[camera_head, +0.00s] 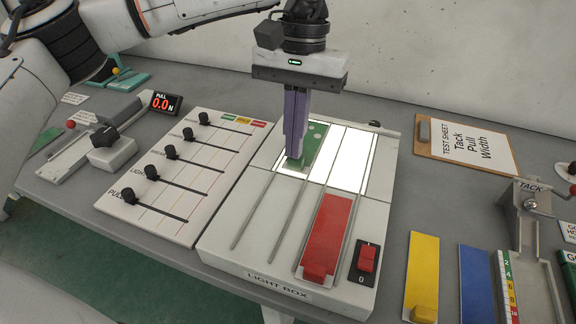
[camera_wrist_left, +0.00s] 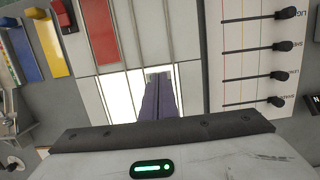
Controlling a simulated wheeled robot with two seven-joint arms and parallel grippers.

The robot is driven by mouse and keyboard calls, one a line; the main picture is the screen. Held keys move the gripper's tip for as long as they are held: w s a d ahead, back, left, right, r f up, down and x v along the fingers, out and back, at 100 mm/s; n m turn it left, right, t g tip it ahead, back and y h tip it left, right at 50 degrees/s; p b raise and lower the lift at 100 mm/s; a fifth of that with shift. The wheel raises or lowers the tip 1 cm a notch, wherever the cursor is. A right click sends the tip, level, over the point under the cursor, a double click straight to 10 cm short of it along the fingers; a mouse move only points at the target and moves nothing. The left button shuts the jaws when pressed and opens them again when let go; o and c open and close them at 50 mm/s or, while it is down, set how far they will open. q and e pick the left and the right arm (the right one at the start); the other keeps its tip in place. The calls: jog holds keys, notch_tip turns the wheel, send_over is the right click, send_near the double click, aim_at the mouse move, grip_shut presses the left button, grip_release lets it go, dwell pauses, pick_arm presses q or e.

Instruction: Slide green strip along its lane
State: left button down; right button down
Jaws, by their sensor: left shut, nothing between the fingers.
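The green strip (camera_head: 317,141) lies in a left lane at the far end of the light box (camera_head: 225,221), partly over the lit panel (camera_head: 345,155). My left gripper (camera_head: 294,156) points down at the near end of the strip, its purple fingers shut with nothing between them. The fingertips appear to be at the strip's near end; I cannot tell whether they touch it. In the left wrist view the shut fingers (camera_wrist_left: 158,100) hide most of the strip. My right gripper is not in view.
A red strip (camera_head: 327,231) lies in a lane at the near right of the light box, beside a red switch (camera_head: 367,258). A slider panel (camera_head: 185,165) stands to the left. Yellow (camera_head: 422,270) and blue (camera_head: 477,280) strips and a clipboard (camera_head: 465,145) are to the right.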

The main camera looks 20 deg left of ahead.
pick_arm(q)
jog(key=shift+a+f, duration=0.25)
jog(key=shift+f, duration=0.05)
jog(key=shift+w+r+p, duration=0.1)
jog(key=shift+r+p, duration=0.5)
jog(key=shift+p, duration=0.05)
jog(key=shift+r, duration=0.1)
send_over(312, 126)
jog(key=s, duration=0.1)
jog(key=shift+s+d+r+p, duration=0.1)
jog(key=shift+s+p, duration=0.05)
jog(key=shift+p, duration=0.2)
jog(key=shift+w, duration=0.65)
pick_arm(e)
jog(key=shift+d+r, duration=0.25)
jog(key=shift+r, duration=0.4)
